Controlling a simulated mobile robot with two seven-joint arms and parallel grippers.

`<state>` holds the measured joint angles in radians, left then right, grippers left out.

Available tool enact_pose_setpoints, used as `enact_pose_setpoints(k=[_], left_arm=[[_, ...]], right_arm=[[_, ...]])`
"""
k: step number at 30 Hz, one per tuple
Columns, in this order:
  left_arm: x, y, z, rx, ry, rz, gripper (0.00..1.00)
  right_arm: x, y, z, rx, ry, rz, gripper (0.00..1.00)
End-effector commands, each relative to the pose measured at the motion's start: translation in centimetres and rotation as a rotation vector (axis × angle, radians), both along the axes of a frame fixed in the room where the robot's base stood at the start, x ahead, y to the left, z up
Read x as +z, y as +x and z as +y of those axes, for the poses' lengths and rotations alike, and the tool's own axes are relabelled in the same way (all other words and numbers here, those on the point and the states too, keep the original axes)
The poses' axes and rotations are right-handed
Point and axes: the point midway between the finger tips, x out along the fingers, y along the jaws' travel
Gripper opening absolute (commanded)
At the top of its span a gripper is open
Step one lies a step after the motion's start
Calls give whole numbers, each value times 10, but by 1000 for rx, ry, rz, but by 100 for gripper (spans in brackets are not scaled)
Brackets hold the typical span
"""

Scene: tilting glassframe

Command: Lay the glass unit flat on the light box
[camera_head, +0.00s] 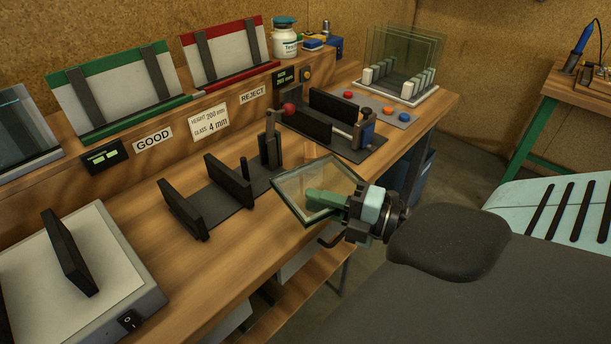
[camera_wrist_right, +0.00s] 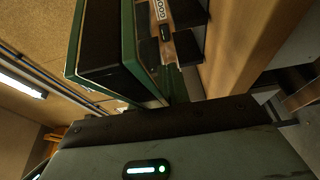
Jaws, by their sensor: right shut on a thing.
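The glass unit (camera_head: 301,183) is a small dark-framed clear pane in the head view, held tilted at the front edge of the bench. My right gripper (camera_head: 325,199) is shut on it, with a pale green finger lying across the pane. The light box (camera_head: 45,285) is at the lower left, a white-topped box with a black upright plate (camera_head: 70,252) on it and a switch at its front. The glass unit is well to the right of the light box and apart from it. My left gripper is not in view.
A black two-plate stand (camera_head: 208,195) lies between the glass and the light box. A black fixture with a red knob (camera_head: 289,109) is behind the glass. GOOD (camera_head: 120,92) and REJECT (camera_head: 225,57) racks line the back. A rack of panes (camera_head: 402,72) stands at the far right.

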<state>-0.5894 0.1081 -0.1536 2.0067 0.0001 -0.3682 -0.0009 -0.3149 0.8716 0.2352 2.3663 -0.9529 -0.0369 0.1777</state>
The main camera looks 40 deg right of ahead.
Motion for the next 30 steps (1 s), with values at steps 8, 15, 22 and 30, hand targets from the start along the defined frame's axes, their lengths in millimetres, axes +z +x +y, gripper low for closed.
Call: enact_pose_setpoints(k=[8, 15, 22, 30], left_arm=[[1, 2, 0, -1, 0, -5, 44], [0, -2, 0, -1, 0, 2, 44], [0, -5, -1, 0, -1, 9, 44], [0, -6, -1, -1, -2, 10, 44]], right_arm=[[-11, 0, 22, -128, 6, -5, 0], [-28, -6, 47, -256, 10, -3, 0], [-38, -13, 78, -355, 11, -3, 0], [-40, -17, 100, -415, 2, -5, 0]])
